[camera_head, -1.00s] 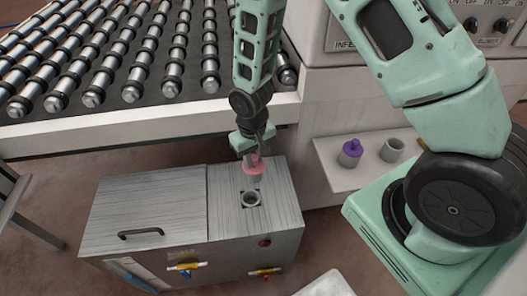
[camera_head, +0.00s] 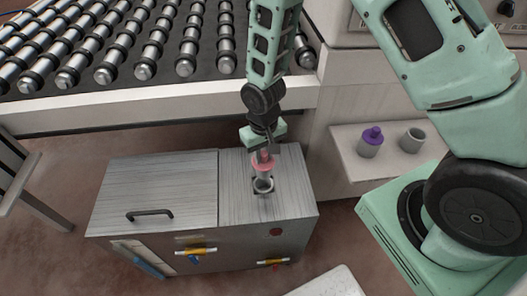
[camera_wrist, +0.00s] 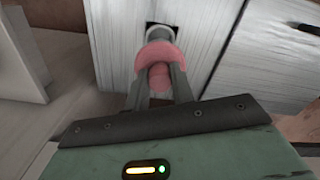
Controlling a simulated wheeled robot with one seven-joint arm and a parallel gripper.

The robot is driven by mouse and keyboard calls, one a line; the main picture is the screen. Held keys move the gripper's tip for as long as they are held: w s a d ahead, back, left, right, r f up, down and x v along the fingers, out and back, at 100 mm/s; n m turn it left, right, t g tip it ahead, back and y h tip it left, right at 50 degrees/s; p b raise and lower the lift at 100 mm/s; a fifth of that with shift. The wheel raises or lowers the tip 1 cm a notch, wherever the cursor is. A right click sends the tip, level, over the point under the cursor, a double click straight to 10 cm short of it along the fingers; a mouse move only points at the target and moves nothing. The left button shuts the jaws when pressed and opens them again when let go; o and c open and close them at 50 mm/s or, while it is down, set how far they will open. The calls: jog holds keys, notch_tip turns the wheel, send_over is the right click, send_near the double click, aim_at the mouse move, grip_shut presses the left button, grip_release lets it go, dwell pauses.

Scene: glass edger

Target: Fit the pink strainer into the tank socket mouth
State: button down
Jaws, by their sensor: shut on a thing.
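The pink strainer (camera_head: 264,164) is held in my gripper (camera_head: 263,155), just above and behind the socket in the head view. My gripper is shut on its knob, and the pink flange and grey body hang below. The tank socket mouth (camera_head: 263,185) is a grey ring in a dark square cutout on the tank's (camera_head: 290,190) right top panel. In the wrist view the pink strainer (camera_wrist: 158,62) is between the fingers, and the grey socket ring (camera_wrist: 159,34) shows partly beyond it. The strainer's lower end overlaps the socket in view; I cannot tell whether they touch.
A shelf (camera_head: 395,158) at the right holds a purple-topped strainer (camera_head: 370,142) and an empty grey cup (camera_head: 412,140). A roller conveyor (camera_head: 150,60) stands behind the tank. The tank's left lid has a black handle (camera_head: 150,213); coloured valves (camera_head: 197,251) are on its front.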

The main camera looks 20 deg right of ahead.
aim_at(263, 165)
jog(key=shift+f+b, duration=1.65)
jog(key=shift+f, duration=1)
jog(key=shift+f+b, duration=2)
jog(key=shift+f, duration=1.25)
jog(key=c, duration=1.1)
grip_release()
jog(key=shift+r, duration=0.15)
notch_tip(263, 165, up, 17)
jog(key=shift+r+p, duration=0.1)
jog(key=shift+p, duration=0.45)
